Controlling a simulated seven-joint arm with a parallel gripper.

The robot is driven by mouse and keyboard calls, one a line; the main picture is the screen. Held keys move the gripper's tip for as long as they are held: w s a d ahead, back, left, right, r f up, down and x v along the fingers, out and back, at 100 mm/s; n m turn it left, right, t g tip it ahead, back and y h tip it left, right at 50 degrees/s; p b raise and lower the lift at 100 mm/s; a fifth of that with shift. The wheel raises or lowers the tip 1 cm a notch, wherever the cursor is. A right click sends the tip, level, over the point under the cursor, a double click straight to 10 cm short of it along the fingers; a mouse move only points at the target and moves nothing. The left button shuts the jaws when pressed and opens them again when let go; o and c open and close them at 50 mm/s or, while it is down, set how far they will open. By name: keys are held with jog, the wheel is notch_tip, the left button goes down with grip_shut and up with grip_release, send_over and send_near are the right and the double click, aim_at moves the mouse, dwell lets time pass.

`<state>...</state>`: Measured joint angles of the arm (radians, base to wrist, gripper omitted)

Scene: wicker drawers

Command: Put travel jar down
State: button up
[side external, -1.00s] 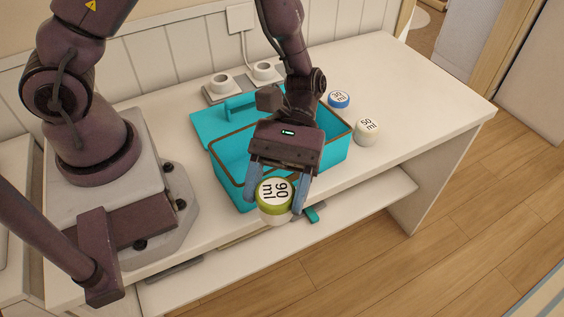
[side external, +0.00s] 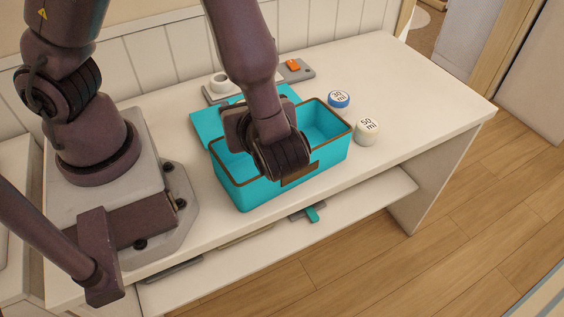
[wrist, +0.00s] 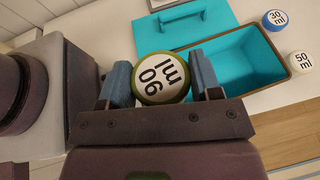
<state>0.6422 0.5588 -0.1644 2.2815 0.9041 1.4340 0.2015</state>
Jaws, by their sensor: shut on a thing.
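A travel jar (wrist: 160,78) with a white lid marked 90 ml and a green rim is between the two blue fingers of my gripper (wrist: 162,82), which is shut on it. In the side view my arm hides the gripper and this jar. My wrist shows over the left part of an open turquoise box with a brown rim (side external: 330,122). The box is also in the wrist view (wrist: 250,58), right of the jar. I cannot tell how high the jar is or whether it touches anything.
A blue-lidded 30 ml jar (side external: 339,99) and a white 50 ml jar (side external: 367,131) stand right of the box. The turquoise lid (wrist: 185,22) lies behind it. A grey holder with an orange item (side external: 293,65) is at the back. The desk's right side (side external: 430,100) is clear.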

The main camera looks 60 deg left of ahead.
jog(key=shift+w+r+m+t, duration=0.2)
jog(key=shift+w+m+t, duration=0.2)
jog(key=shift+w, duration=0.1)
jog(key=shift+w+r+m+t, duration=0.15)
jog(key=shift+w+m+t, duration=0.15)
jog(key=shift+w+t, duration=0.15)
notch_tip(320, 180, down, 8)
jog(key=shift+h, duration=0.3)
jog(key=shift+f, duration=0.45)
jog(key=o, duration=0.9)
jog(key=shift+o, duration=0.2)
